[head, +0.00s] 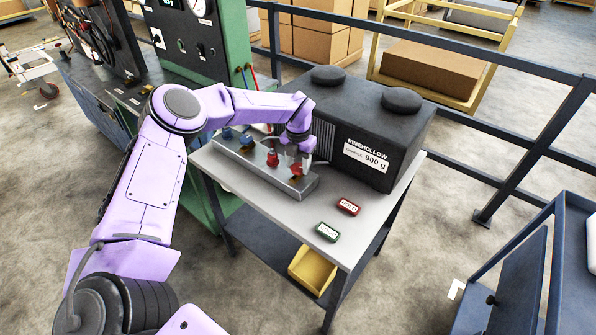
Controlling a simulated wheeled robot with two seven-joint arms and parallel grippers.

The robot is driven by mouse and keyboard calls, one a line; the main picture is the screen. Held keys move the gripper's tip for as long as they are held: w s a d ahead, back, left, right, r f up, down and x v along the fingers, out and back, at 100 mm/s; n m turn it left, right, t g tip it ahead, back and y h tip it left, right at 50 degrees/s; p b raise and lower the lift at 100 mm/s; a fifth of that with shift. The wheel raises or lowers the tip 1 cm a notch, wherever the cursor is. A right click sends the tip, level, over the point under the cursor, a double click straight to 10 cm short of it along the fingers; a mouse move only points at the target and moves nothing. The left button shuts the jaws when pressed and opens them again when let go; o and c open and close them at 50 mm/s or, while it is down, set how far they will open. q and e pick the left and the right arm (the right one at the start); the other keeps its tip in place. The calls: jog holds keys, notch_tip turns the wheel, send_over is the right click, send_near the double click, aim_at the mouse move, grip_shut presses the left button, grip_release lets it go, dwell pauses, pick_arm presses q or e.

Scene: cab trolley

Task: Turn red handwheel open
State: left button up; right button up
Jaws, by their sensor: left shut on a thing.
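A grey metal manifold block (262,167) lies on the trolley top and carries a row of small valve fittings. A red handwheel (296,170) is at its near right end, partly hidden by my left gripper (292,160). The gripper points down from above and is shut on this handwheel. Another red fitting (272,159) stands just left of it. Blue fittings (227,133) sit further left on the block. The exact finger contact is small and hard to make out. My right gripper is out of view.
A large black machine (385,130) labelled 900 g stands right behind the block. A red tag (348,206) and a green tag (327,232) lie on the trolley top (290,212). A yellow bin (312,271) is on the shelf below. Dark railings (470,65) run behind.

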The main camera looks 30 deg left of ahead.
aim_at(298, 167)
pick_arm(q)
jog(key=n+b, duration=0.2)
jog(key=b, duration=0.1)
jog(key=n+b, duration=0.2)
jog(key=n, duration=0.1)
jog(key=n+b, duration=0.3)
jog(key=shift+f+b, duration=0.3)
jog(key=n+b, duration=0.3)
jog(key=shift+r+n, duration=0.15)
jog(key=shift+n, duration=0.15)
jog(key=shift+r+n+b, duration=0.1)
jog(key=shift+n+b, duration=0.3)
jog(key=o, duration=1)
jog(key=shift+o, duration=0.2)
jog(key=shift+r, duration=0.1)
notch_tip(298, 167, up, 10)
jog(key=shift+r, duration=0.2)
